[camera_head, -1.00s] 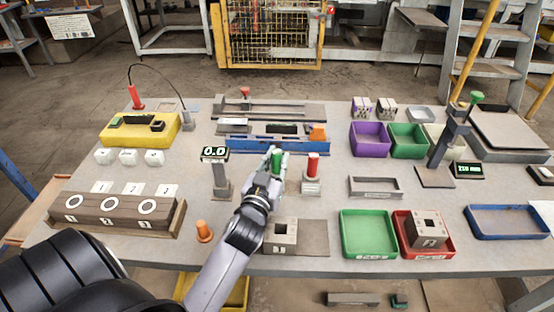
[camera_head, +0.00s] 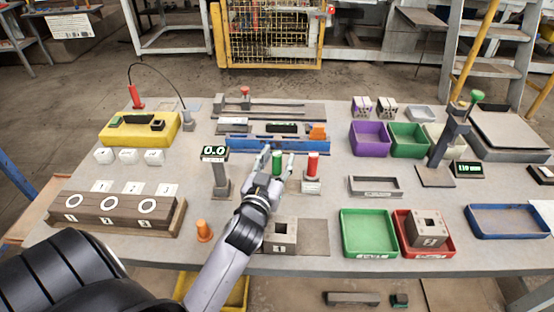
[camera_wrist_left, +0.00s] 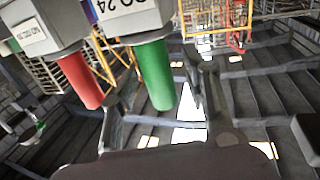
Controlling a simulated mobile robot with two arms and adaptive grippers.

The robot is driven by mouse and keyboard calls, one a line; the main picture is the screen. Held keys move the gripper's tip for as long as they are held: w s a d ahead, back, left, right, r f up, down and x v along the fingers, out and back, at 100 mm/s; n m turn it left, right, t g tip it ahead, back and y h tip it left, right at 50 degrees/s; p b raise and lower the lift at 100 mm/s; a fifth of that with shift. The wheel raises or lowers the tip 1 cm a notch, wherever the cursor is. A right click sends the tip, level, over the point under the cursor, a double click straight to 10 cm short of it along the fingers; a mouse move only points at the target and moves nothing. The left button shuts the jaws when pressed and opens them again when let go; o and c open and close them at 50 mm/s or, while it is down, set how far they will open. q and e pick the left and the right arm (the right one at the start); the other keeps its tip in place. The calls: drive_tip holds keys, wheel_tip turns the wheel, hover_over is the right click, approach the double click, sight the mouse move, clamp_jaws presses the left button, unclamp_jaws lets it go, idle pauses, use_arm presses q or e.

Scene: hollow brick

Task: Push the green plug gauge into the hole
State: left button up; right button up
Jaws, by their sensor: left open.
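The green plug gauge (camera_head: 277,162) stands near the table's middle. It also shows in the left wrist view (camera_wrist_left: 155,75), joined to a pale block lettered "24". My left gripper (camera_head: 277,160) is open, with one finger on each side of the green plug. In the left wrist view the fingers (camera_wrist_left: 160,100) stand apart with gaps beside it. A red plug (camera_head: 312,162) stands just to the right. My right gripper is out of view.
A second holed brick (camera_head: 428,228) lies in the red tray (camera_head: 447,254), beside a green tray (camera_head: 367,256). A blue fixture (camera_head: 245,146) lies behind.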

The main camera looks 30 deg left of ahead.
use_arm(q)
drive_tip(key=v, duration=0.7)
drive_tip(key=shift+s, duration=0.25)
drive_tip(key=shift+d+r, duration=0.1)
drive_tip(key=shift+r, duration=0.05)
